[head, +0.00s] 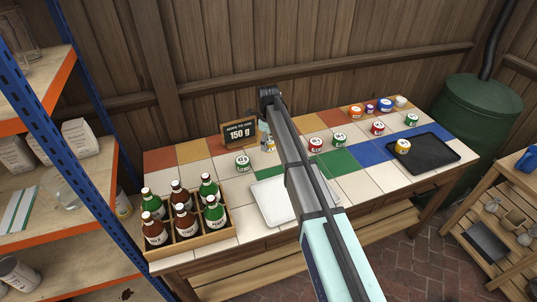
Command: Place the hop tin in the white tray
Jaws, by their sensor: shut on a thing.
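A small pale thing (267,145) shows at the arm's left edge, too covered to identify. Small tins stand about: a green-labelled tin (243,162) left of the arm, and a red one (316,145) and a green one (339,140) right of it. I cannot read which is the hop tin.
A crate of bottles (218,238) stands at the table's left front. A black tray (436,151) at the right holds a yellow tin (403,146). A sign reading 150 g (239,134) stands at the back. More tins line the back right. Shelves (62,245) flank the left.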

